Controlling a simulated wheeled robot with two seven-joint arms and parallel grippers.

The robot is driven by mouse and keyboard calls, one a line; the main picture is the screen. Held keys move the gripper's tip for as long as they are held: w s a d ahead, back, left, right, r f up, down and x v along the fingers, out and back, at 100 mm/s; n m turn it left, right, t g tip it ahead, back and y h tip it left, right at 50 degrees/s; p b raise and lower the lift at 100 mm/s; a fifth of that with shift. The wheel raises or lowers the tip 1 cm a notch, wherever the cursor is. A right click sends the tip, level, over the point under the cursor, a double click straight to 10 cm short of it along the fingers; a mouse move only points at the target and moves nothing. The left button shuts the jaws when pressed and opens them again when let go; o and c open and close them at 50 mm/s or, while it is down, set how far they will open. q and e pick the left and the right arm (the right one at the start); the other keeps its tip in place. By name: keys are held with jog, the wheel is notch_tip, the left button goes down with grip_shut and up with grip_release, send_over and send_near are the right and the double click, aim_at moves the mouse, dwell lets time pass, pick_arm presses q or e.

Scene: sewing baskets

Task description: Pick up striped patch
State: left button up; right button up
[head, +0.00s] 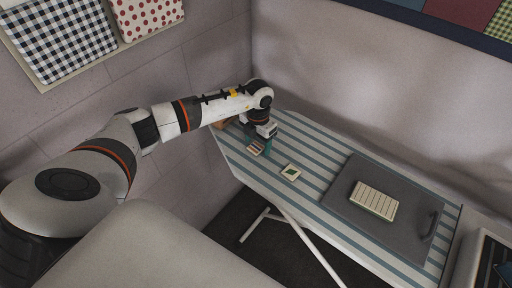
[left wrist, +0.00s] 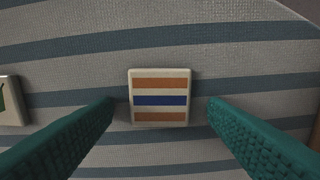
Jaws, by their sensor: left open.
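The striped patch (left wrist: 160,97) is a small cream square with orange, blue and orange bands. It lies flat on the striped ironing board, centred in the left wrist view; in the head view the patch (head: 255,148) shows just below my left gripper. My left gripper (head: 259,143) is open, pointing down, with its teal fingers (left wrist: 160,115) on either side of the patch and apart from it. The fingers hold nothing. My right gripper is not in view.
A cream patch with a green leaf (head: 291,172) lies to the right; its edge shows in the left wrist view (left wrist: 9,101). A grey board (head: 345,205) carries a ribbed cream block (head: 374,201). The ironing board (head: 315,152) stands by the wall. A brown item (head: 220,125) is partly hidden behind my arm.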

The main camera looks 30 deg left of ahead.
pick_arm(q)
jog(key=shift+f, duration=0.1)
jog(key=c, duration=1)
jog(key=shift+c, duration=0.2)
